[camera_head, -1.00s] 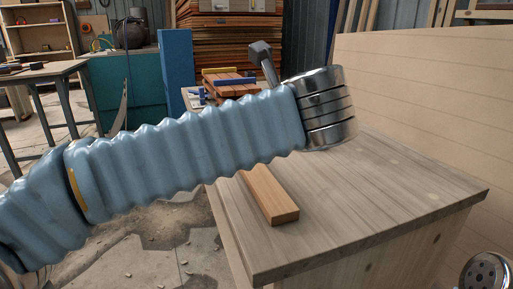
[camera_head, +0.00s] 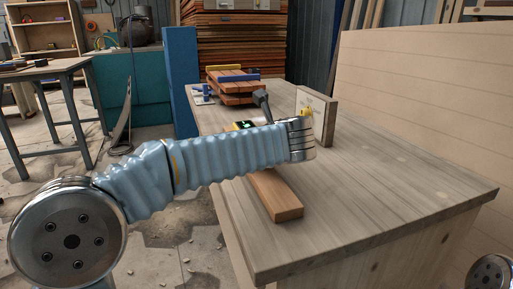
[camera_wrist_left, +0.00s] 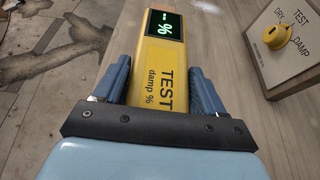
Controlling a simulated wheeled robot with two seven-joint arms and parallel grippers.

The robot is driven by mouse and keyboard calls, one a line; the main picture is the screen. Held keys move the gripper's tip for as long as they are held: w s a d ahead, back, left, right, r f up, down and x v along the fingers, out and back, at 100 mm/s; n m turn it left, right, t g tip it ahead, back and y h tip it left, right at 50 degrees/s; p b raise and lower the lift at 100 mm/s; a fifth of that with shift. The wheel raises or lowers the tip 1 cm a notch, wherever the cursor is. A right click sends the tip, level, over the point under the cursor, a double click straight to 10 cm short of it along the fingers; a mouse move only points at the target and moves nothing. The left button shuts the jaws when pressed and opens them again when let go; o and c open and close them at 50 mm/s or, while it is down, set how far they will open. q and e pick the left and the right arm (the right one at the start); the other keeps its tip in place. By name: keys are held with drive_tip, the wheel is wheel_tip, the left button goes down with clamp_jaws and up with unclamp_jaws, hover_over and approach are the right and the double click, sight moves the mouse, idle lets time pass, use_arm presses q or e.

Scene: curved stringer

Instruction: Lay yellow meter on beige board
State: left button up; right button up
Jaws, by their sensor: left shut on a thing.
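The yellow meter (camera_wrist_left: 162,70) is between the two blue fingers of my left gripper (camera_wrist_left: 160,66), which is shut on it. Its dark screen shows green marks, and its face reads "TEST damp %". In the head view a small part of the meter (camera_head: 240,126) shows above my left forearm, which hides the rest and the fingers. A light brown wooden board (camera_head: 278,201) lies on the workbench, partly hidden under the forearm in that view; I cannot tell whether it is the beige board. My right gripper is not in view.
An upright panel (camera_head: 327,117) stands on the workbench (camera_head: 400,190), marked TEST, DRY and DAMP, with a yellow knob (camera_wrist_left: 277,36). Stacked red-brown boards (camera_head: 238,88) lie at the bench's far end. A large pale board wall (camera_head: 430,100) borders the right. The bench's front right is clear.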

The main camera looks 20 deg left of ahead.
use_arm(q)
drive_tip(key=shift+s+f, duration=0.1)
drive_tip(key=shift+f, duration=0.7)
drive_tip(key=shift+f, duration=0.15)
drive_tip(key=o, duration=1.3)
drive_tip(key=shift+r, duration=0.2)
drive_tip(key=v, duration=1.2)
drive_tip(key=shift+d+f, duration=0.1)
drive_tip(key=shift+d, duration=0.05)
